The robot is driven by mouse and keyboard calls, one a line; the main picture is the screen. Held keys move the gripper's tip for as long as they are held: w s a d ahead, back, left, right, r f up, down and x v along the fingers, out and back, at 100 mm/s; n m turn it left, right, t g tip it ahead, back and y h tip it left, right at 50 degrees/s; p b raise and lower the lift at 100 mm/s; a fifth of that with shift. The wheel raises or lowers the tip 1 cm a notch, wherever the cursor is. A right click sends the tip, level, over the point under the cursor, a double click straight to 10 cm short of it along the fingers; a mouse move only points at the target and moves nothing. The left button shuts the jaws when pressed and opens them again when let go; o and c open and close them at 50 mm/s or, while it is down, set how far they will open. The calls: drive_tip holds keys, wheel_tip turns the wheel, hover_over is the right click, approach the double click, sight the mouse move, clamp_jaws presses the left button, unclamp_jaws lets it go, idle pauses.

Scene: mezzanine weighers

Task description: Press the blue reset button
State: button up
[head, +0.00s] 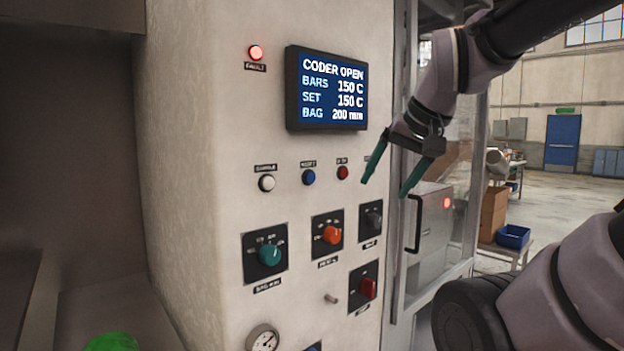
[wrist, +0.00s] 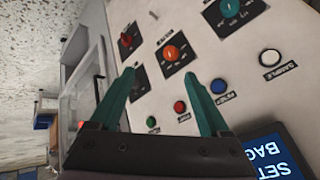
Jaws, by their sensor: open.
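The blue reset button (head: 309,177) is on the cream control panel, below the display, between a white button and a red button. Its label is above it. In the wrist view the blue button (wrist: 218,86) shows just beyond the tip of one finger. My gripper (head: 388,188) has two green fingers spread apart with nothing between them. In the head view it is to the right of the blue button, near the panel's right edge. In the wrist view my gripper (wrist: 162,80) points toward the panel, its fingers on either side of the orange knob. I see no contact with the button.
The display (head: 327,88) reads "CODER OPEN", with a lit red fault lamp (head: 256,52) beside it. A white button (head: 267,183) and a red button (head: 343,173) flank the blue one. Knobs (head: 270,254) project below. A clear-panelled door with a black handle (head: 414,224) stands right.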

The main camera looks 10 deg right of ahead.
clamp_jaws()
idle(1.6)
